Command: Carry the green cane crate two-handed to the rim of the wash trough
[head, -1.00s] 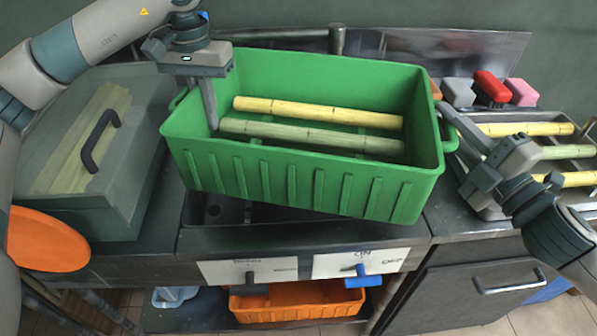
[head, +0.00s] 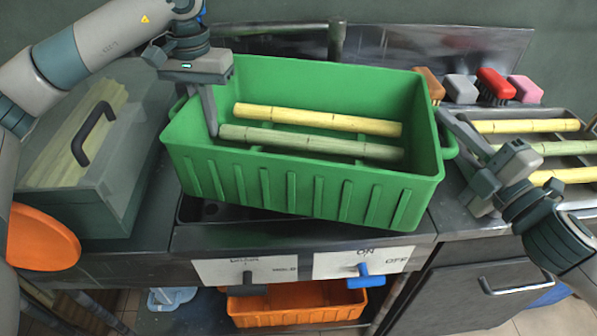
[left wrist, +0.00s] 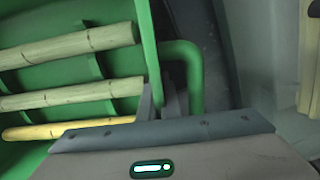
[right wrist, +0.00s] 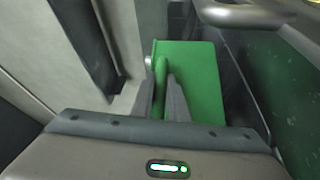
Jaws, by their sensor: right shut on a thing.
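The green cane crate (head: 290,185) is over the wash trough (head: 200,209), which shows below its front left. I cannot tell whether it rests on the rim. Several cane pieces (head: 318,118) lie inside. My left gripper (head: 210,115) is at the crate's left end, a finger inside; in the left wrist view its fingers (left wrist: 160,100) are around the green edge beside the left handle (left wrist: 194,75). I cannot tell if they press it. My right gripper (head: 447,125) is shut on the right handle, which shows between its fingers in the right wrist view (right wrist: 160,80).
A grey lidded box (head: 75,200) is close on the left. Several brushes (head: 495,85) and a tray of cane (head: 575,140) are on the right. A blue lever (head: 366,278) sits on the front panel, above an orange crate (head: 300,310).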

